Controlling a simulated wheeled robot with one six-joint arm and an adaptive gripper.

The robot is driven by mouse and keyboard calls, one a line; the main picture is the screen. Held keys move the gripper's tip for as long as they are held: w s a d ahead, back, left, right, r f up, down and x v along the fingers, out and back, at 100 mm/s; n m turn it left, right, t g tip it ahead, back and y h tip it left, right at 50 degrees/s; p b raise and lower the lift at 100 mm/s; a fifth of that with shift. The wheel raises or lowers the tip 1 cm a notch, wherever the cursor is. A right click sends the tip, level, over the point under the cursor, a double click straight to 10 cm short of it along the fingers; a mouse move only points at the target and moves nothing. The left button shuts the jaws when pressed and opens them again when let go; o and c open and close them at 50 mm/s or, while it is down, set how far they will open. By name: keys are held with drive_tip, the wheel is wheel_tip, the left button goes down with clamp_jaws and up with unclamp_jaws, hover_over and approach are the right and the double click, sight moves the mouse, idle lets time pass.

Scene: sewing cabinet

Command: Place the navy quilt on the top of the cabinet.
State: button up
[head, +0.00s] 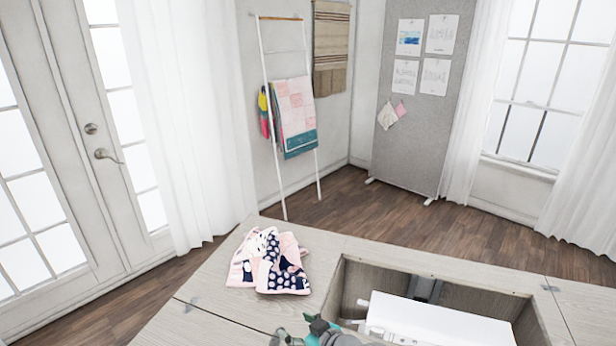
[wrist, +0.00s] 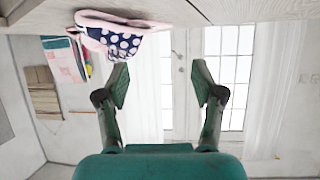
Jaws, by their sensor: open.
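The navy quilt (head: 270,263), folded, with white dots and pale pink and white patches, lies on the left part of the cabinet top (head: 215,290). It also shows in the wrist view (wrist: 118,40), at the top left, close to the left finger; I cannot tell whether they touch. My gripper (head: 296,334) is at the bottom edge of the head view, nearer than the quilt and partly cut off. In the wrist view my gripper (wrist: 160,84) has its two fingers wide apart with nothing between them.
The cabinet has an open well with a white sewing machine (head: 430,322) in it, right of the quilt. A white ladder rack (head: 268,110) with other quilts stands behind. A grey pinboard (head: 420,110) stands beyond, and glass doors (head: 60,170) are at the left.

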drive_tip(key=s+d+f+m+t+h, duration=0.1)
drive_tip(key=s+d+f+m+h, duration=0.1)
drive_tip(key=s+d+f, duration=0.4)
drive_tip(key=s+d+f+m+t+h, duration=0.1)
drive_tip(key=s+d+m, duration=0.15)
drive_tip(key=s, duration=0.65)
drive_tip(key=s+d+f+m+t+h, duration=0.1)
drive_tip(key=s+d+f+h, duration=0.1)
drive_tip(key=s+d+f, duration=0.4)
drive_tip(key=s+d+r+m+h, duration=0.1)
drive_tip(key=s+r, duration=0.3)
drive_tip(key=s, duration=0.4)
drive_tip(key=s+d+r+t+h, duration=0.1)
drive_tip(key=s+d+r, duration=0.2)
drive_tip(key=s, duration=0.6)
drive_tip(key=s+d+r+m+t+h, duration=0.1)
drive_tip(key=s+d+r, duration=0.1)
drive_tip(key=s+r, duration=0.5)
drive_tip(key=shift+s+d+r+m, duration=0.15)
drive_tip(key=shift+s+r+m, duration=0.15)
drive_tip(key=shift+s, duration=0.75)
